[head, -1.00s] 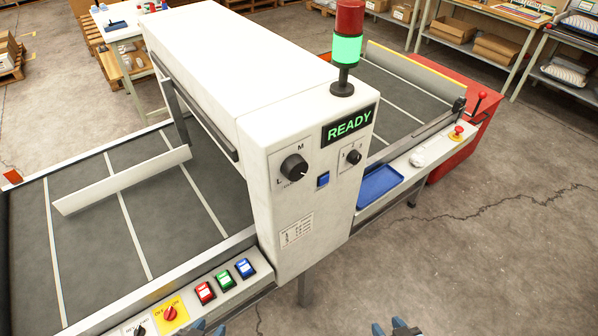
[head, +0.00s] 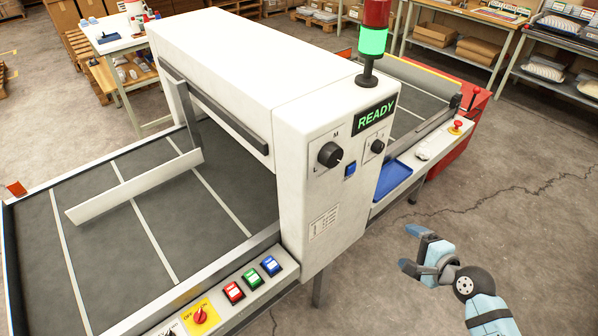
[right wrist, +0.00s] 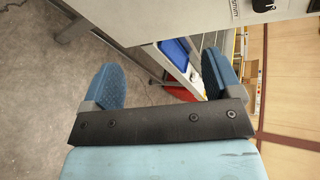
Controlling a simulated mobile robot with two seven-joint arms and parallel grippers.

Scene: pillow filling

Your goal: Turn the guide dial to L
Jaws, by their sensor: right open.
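The guide dial (head: 329,154) is a round black knob on the white front panel of the machine (head: 300,200), with L and M marked around it. A smaller black knob (head: 377,146) sits to its right. My right gripper (head: 406,248) is open and empty, in free air to the right of and below the panel, apart from the dial. In the right wrist view its two blue fingers (right wrist: 160,85) are spread with nothing between them. My left gripper is not in view.
A blue button (head: 350,170) sits between the knobs. Red, green and blue buttons (head: 252,280) and a red switch (head: 200,315) line the lower ledge. A blue tray (head: 396,176) and a red emergency button (head: 456,126) are on the right ledge. Open floor lies right of the machine.

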